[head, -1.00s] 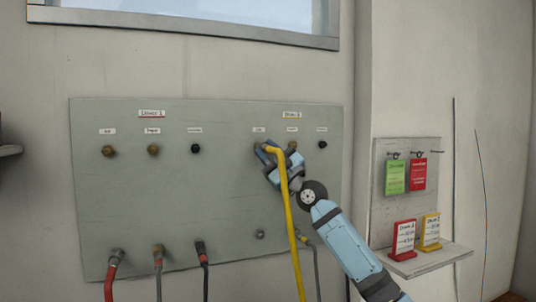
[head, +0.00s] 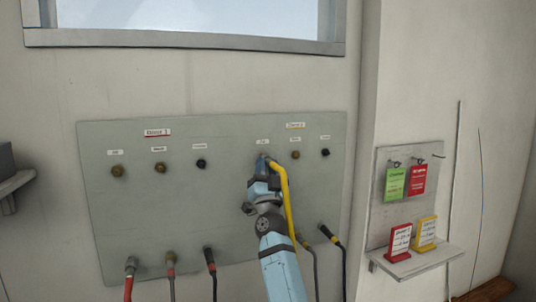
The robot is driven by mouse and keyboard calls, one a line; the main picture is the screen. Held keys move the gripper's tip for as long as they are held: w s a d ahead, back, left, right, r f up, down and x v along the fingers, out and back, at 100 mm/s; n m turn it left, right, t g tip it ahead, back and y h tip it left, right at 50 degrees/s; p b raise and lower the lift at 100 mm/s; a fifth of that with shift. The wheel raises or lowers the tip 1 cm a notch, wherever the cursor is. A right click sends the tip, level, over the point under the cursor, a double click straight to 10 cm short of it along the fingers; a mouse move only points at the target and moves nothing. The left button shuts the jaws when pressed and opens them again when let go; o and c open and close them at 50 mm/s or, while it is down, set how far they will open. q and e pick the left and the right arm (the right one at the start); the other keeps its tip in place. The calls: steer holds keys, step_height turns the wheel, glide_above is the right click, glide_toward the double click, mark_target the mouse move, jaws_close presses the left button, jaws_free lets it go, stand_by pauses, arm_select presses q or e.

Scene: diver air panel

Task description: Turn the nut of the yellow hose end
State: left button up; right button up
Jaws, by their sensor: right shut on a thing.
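The yellow hose (head: 287,195) has its upper end at the first port of the panel's right group, under a small label. It bends over there and hangs down behind my right arm. My right gripper (head: 263,162) is shut on the nut of the yellow hose end, pointing up at that port. The fingers and the bent hose hide the nut and the port, so I cannot tell how the nut sits on the port. My left gripper is not in view.
The grey panel (head: 225,215) has free ports in both groups. Red-ended and dark hoses (head: 210,257) hang along its lower edge. To the right, a small shelf (head: 415,262) holds a red and a yellow card stand, below hanging green and red tags (head: 417,180).

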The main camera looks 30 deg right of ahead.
steer(key=m+g+h, duration=0.1)
steer(key=m+h+p, duration=0.1)
steer(key=m, duration=0.1)
steer(key=shift+a+r+g, duration=0.1)
steer(key=shift+r+g, duration=0.1)
steer(key=shift+g, duration=0.2)
steer(key=shift+m+g+h+p, duration=0.65)
steer(key=shift+m+g+h, duration=0.05)
steer(key=shift+m, duration=0.3)
steer(key=shift+f+m+g+h, duration=0.15)
steer(key=shift+m+g+h, duration=0.15)
steer(key=shift+g, duration=0.1)
steer(key=o, duration=0.9)
steer(key=shift+s, duration=0.1)
steer(key=shift+o, duration=0.2)
